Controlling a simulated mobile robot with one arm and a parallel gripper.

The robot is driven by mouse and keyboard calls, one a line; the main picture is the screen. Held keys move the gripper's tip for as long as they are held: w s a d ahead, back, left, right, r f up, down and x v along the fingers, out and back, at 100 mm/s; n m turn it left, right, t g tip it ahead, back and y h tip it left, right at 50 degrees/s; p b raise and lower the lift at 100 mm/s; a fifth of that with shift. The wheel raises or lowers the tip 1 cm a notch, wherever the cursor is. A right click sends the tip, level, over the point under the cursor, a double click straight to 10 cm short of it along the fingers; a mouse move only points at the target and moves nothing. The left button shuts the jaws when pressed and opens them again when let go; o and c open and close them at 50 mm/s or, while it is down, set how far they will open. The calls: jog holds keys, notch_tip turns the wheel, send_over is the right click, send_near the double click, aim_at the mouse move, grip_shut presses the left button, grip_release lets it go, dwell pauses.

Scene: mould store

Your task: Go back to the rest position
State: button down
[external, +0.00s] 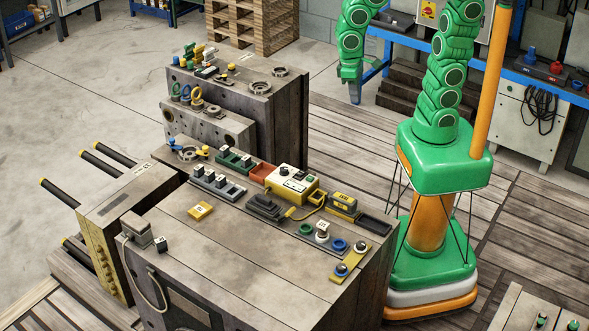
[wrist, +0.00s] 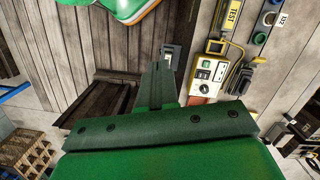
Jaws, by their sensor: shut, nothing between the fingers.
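My green arm rises from its green and orange base at the right of the external view. It bends over at the top, partly out of frame. My gripper (external: 355,92) hangs fingers down behind the large mould block, over the wooden floor, apart from everything. In the wrist view my gripper (wrist: 160,82) shows its fingers together, with nothing between them. The yellow control box (external: 292,184) stands on the front block's top, well away from the gripper; it also shows in the wrist view (wrist: 208,72).
The front mould block (external: 215,235) carries small trays, plugs and rings. A taller block (external: 285,105) stands behind it. Dark stacked steps (external: 405,98) and a blue-edged bench (external: 485,62) lie near the arm. A wooden pallet (external: 250,22) stands at the back.

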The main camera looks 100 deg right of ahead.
jog(key=s+d+r+n, duration=0.2)
jog(key=s+n, duration=0.3)
jog(key=s, duration=0.9)
jog(key=shift+s+d+n+h, duration=0.3)
jog(key=shift+s+d+h, duration=0.1)
jog(key=shift+d, duration=0.25)
